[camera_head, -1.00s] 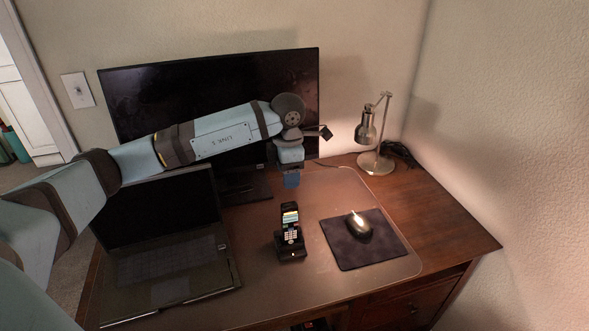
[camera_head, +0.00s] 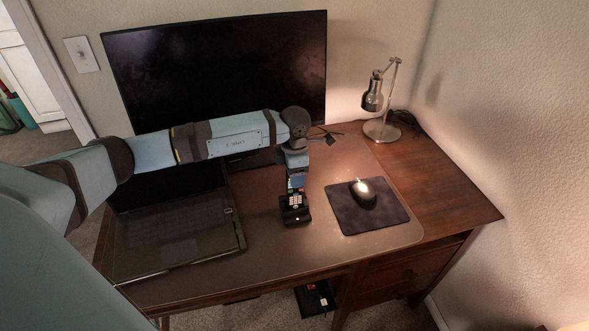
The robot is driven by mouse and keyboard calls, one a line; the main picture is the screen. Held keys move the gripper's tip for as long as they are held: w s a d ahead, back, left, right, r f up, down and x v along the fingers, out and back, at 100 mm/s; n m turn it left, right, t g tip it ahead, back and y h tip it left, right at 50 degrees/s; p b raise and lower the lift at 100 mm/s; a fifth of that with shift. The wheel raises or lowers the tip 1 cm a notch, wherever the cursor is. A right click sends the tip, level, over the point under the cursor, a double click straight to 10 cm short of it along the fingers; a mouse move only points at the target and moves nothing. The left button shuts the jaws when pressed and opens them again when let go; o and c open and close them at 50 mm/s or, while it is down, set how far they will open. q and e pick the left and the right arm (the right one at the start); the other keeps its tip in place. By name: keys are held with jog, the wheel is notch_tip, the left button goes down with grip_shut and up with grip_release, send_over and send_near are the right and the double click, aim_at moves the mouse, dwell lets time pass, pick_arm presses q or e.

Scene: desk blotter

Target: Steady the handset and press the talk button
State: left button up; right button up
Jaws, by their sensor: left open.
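The handset (camera_head: 295,201) stands upright in a black cradle (camera_head: 296,217) on the desk blotter, its keypad facing me. My left gripper (camera_head: 297,180) points down at the handset's upper part and covers its top. The gripper is open. Whether its fingers touch the handset is too small to tell. The talk button cannot be made out among the small keys. My right gripper is not in view.
A mouse (camera_head: 362,194) sits on a dark mouse pad (camera_head: 345,217) to the right. An open laptop (camera_head: 180,240) lies to the left. A monitor (camera_head: 215,75) stands behind, and a lamp (camera_head: 380,130) at the back right. The blotter (camera_head: 270,250) is clear in front.

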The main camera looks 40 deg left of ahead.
pick_arm(q)
jog(key=c, duration=1.1)
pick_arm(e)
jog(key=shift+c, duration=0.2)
pick_arm(q)
jog(key=shift+o, duration=0.2)
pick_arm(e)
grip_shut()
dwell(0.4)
